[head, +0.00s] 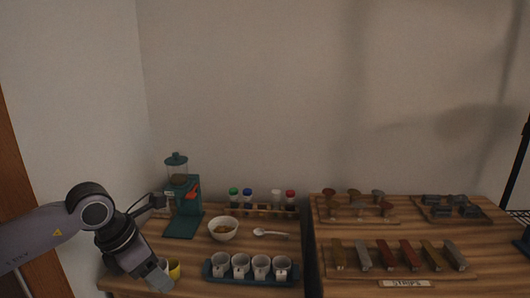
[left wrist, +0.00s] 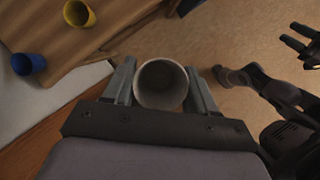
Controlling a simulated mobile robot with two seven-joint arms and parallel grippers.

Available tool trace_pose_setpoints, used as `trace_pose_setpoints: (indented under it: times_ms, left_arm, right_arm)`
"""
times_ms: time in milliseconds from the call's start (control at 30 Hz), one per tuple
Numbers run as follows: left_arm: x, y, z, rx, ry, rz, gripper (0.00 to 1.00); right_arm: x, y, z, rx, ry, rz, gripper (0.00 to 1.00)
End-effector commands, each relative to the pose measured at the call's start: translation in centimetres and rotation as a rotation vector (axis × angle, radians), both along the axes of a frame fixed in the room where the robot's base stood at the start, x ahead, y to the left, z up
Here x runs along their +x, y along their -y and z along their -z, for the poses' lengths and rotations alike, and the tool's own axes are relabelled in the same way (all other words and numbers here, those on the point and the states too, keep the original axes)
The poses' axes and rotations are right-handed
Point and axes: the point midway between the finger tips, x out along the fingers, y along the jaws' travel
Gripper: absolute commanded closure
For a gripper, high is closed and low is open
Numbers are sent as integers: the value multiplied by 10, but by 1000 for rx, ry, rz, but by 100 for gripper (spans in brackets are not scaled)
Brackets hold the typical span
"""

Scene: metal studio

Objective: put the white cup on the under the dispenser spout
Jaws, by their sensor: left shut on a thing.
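The white cup (left wrist: 161,85) is between the fingers of my left gripper (left wrist: 161,88), its round opening facing the left wrist camera. The gripper is shut on it. My right gripper (left wrist: 299,40) shows at the right of the left wrist view, fingers apart and empty.
A bowl (head: 223,232), a spoon (head: 270,233), a tray of white cups (head: 250,283) and capped bottles (head: 248,196) are right of the dispenser.

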Motion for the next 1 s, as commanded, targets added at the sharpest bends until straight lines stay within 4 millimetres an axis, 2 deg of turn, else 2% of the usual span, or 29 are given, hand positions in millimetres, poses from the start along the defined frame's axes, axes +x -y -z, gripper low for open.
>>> trace_pose_setpoints:
  times_ms: [667,1000]
  left_arm:
    - [-40,13,16,1,0,1004,72]
    - [-65,18,23,3,0,1600,72]
  right_arm:
    - [0,0,0,0,-1,0,57]
    - [0,0,0,0,-1,0,57]
